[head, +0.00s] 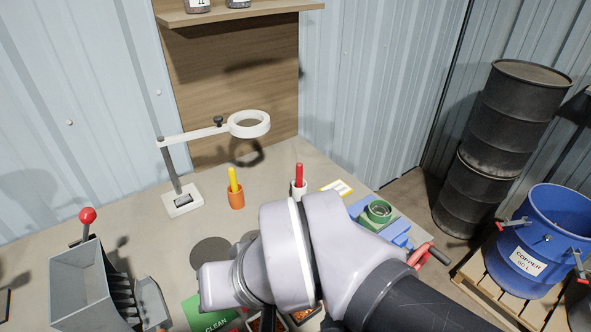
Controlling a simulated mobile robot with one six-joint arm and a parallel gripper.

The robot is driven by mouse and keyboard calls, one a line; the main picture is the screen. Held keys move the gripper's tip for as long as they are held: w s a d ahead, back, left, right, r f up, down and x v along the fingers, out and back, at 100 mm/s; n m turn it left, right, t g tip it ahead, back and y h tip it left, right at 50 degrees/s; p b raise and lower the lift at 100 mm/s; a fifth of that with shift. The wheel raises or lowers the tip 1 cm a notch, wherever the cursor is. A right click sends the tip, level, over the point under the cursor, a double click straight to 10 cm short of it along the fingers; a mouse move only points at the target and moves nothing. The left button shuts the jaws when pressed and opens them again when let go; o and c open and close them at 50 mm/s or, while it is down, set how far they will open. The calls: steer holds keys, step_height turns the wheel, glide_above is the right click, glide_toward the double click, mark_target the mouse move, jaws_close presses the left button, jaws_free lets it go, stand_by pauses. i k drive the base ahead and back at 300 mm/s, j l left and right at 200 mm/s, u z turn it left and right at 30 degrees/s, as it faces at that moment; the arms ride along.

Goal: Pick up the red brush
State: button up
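A red upright stick that looks like the handle of the red brush (299,174) stands in a small white cup (298,190) at the back of the bench. Only its upper part shows; its lower end is hidden in the cup. My arm's grey wrist and links cover the middle front of the bench, in front of the cup in the picture. My gripper's fingers are not visible, so I cannot see whether they are open or shut.
A yellow stick (233,180) stands in an orange cup (236,198) to the left. A ring lamp on an arm (249,124) rises behind. A grey box (80,285) is front left.

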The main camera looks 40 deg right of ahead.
mark_target(299, 169)
steer(key=z, duration=1.05)
